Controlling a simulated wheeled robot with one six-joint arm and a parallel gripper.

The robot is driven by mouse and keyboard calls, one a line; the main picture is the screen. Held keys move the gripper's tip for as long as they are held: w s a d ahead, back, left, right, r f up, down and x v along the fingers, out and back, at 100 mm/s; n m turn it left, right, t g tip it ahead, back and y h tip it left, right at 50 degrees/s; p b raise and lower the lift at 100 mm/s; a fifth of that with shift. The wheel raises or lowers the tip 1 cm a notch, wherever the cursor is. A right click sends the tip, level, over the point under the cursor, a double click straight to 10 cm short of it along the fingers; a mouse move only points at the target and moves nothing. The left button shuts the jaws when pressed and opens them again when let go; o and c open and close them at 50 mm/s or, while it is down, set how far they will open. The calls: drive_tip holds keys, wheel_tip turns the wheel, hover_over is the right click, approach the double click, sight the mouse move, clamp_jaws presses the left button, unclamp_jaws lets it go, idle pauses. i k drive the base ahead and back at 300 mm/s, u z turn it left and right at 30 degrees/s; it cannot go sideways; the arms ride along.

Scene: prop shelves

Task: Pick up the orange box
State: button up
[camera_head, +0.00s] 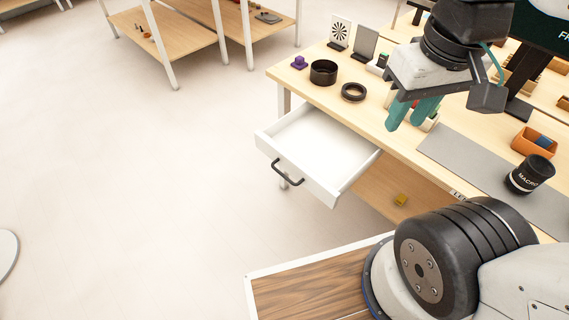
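A black "MACRO" mug (530,174) stands on the grey mat (471,163) just in front of the orange box. A white drawer (318,151) is pulled out. A black cylinder (323,72), a dark ring (353,92) and upright cards stand at the table's far left. A yellow block (400,200) lies below.

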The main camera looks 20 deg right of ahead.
sight(523, 143)
drive_tip(key=z, duration=4.05)
drive_tip(key=k, duration=0.4)
drive_tip(key=u, duration=2.55)
